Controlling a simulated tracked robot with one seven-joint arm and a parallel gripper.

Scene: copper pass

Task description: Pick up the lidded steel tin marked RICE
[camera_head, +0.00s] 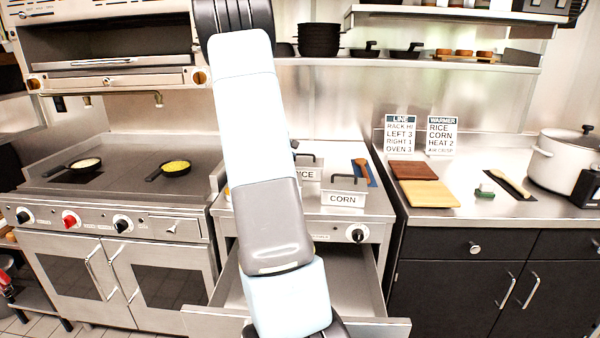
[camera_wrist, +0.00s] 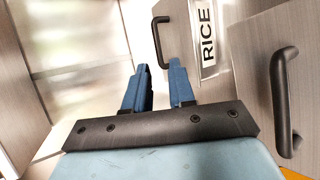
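The steel RICE tin (camera_head: 309,174) stands on the middle counter in the head view, its left part hidden behind my arm. In the wrist view its RICE label (camera_wrist: 207,38) and dark lid handle (camera_wrist: 158,42) show at the top. My gripper (camera_wrist: 160,66) has two blue fingers, apart with a gap between them. The near end of the handle appears just beyond the fingertips; I cannot tell whether they touch. In the head view the gripper is hidden by my arm.
The CORN tin (camera_head: 344,198) stands close in front of the RICE tin; a second dark handle (camera_wrist: 286,92) shows at right in the wrist view. An open drawer (camera_head: 352,290) juts out below. Two pans sit on the left hob (camera_head: 120,188).

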